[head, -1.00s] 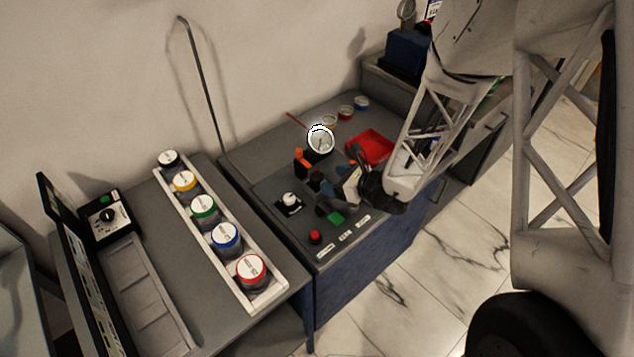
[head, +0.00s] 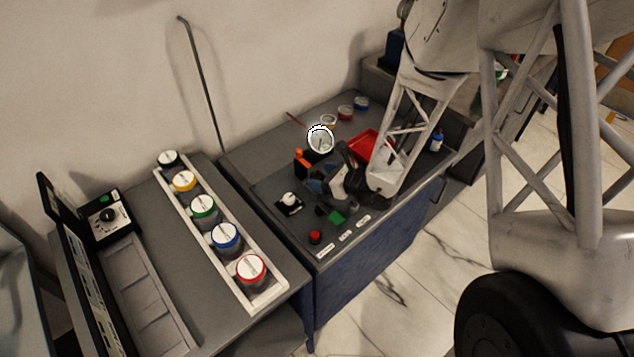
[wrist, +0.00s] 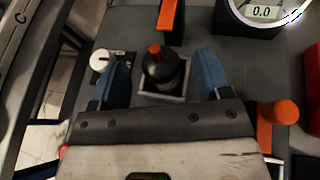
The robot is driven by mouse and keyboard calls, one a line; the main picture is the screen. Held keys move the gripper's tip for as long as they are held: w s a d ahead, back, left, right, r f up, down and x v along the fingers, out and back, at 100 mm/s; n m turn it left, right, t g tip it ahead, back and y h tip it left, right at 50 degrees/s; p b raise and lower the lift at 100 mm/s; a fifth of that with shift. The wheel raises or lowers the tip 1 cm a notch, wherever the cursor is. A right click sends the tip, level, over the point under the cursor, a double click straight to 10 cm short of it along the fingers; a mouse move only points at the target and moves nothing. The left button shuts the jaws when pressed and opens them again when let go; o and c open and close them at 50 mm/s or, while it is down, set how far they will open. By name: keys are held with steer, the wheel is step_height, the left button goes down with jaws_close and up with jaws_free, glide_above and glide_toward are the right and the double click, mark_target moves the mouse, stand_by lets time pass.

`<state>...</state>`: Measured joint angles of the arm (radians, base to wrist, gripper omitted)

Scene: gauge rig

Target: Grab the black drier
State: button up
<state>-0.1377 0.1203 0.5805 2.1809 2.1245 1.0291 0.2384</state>
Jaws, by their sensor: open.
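A black bottle-shaped object with an orange-red tip (wrist: 164,70), which looks like the black drier, stands in a square grey holder (wrist: 164,95) in the wrist view. My gripper (wrist: 163,78) is open, with one blue finger on each side of the object. Gaps show between it and both fingers, so it is not held. In the head view my gripper (head: 319,179) is low over the dark workbench. There the gripper and wrist hide most of the black object.
A round gauge reading 0.0 (wrist: 262,12) and an upright orange part (wrist: 171,18) stand beyond the gripper. A white knob (wrist: 100,60) is close on the left, an orange cylinder (wrist: 279,112) on the right. A red tray (head: 362,143) lies behind my wrist.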

steer(key=shift+x, duration=1.2)
steer(key=shift+c, duration=0.5)
steer(key=c, duration=1.1)
steer(key=shift+r, duration=0.15)
steer(key=shift+r, duration=4.85)
